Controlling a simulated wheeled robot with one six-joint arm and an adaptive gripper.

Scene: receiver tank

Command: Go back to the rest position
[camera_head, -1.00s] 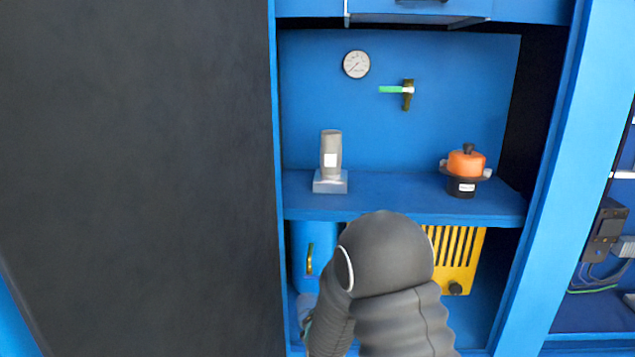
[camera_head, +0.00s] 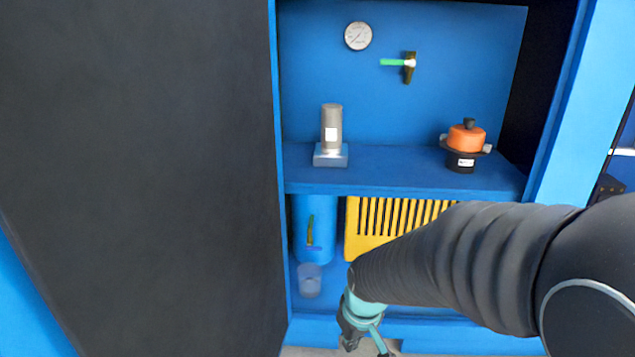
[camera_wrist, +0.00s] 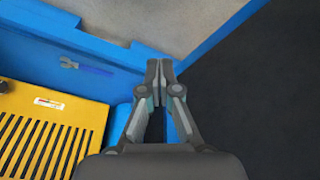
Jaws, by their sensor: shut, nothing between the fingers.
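My gripper (camera_wrist: 159,72) shows in the wrist view with its two fingertips together and nothing between them. It points toward the blue cabinet's lower edge and the grey floor. In the head view my arm reaches in from the right, and the gripper end (camera_head: 362,340) hangs low in front of the cabinet's bottom edge, partly cut off by the picture's edge.
A blue tank (camera_head: 315,225) with a valve and a clear cup (camera_head: 309,281) stand on the lower level, beside a yellow slotted box (camera_head: 385,215). The shelf (camera_head: 395,170) holds a grey cylinder (camera_head: 331,125) and an orange-black device (camera_head: 466,140). A dark door panel (camera_head: 140,170) fills the left.

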